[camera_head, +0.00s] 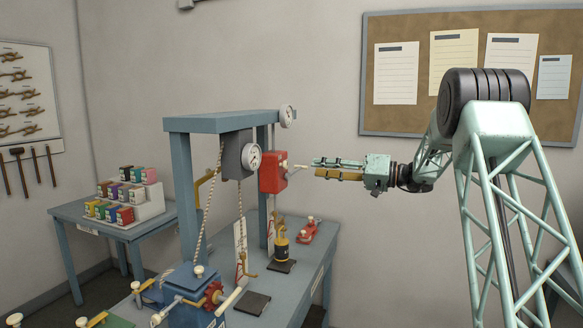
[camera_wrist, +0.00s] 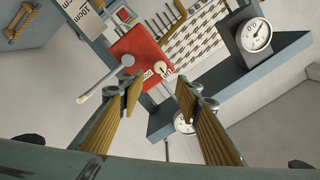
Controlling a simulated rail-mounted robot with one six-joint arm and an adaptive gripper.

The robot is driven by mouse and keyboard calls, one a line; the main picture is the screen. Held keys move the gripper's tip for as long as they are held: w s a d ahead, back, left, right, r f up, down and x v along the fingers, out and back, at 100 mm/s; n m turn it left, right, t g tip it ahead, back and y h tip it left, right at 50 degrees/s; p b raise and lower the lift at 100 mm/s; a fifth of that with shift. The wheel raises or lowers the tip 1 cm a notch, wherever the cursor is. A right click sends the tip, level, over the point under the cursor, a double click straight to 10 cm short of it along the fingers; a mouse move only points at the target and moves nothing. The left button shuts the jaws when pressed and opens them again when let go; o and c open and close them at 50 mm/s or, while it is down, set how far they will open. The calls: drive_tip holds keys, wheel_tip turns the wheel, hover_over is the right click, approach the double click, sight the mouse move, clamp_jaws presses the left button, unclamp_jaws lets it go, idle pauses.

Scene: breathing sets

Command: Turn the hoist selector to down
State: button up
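The hoist selector appears to be on the red box (camera_head: 270,174) that hangs on the blue frame, also in view in the wrist view (camera_wrist: 137,47). A small cream knob (camera_wrist: 157,68) sits on it between small labels, one of which seems to read UP. No contact is visible.
The blue frame (camera_head: 222,121) stands on a blue bench (camera_head: 315,262), with a grey dial box (camera_head: 236,154) left of the red box. Ropes, a brass weight (camera_head: 281,247) and a red fitting (camera_head: 308,229) are below.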

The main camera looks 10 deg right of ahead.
sight(287, 165)
drive_tip(key=x, duration=1.1)
drive_tip(key=shift+w+a, duration=0.15)
drive_tip(key=shift+a, duration=0.15)
drive_tip(key=shift+c, duration=0.2)
drive_tip(key=c, duration=0.8)
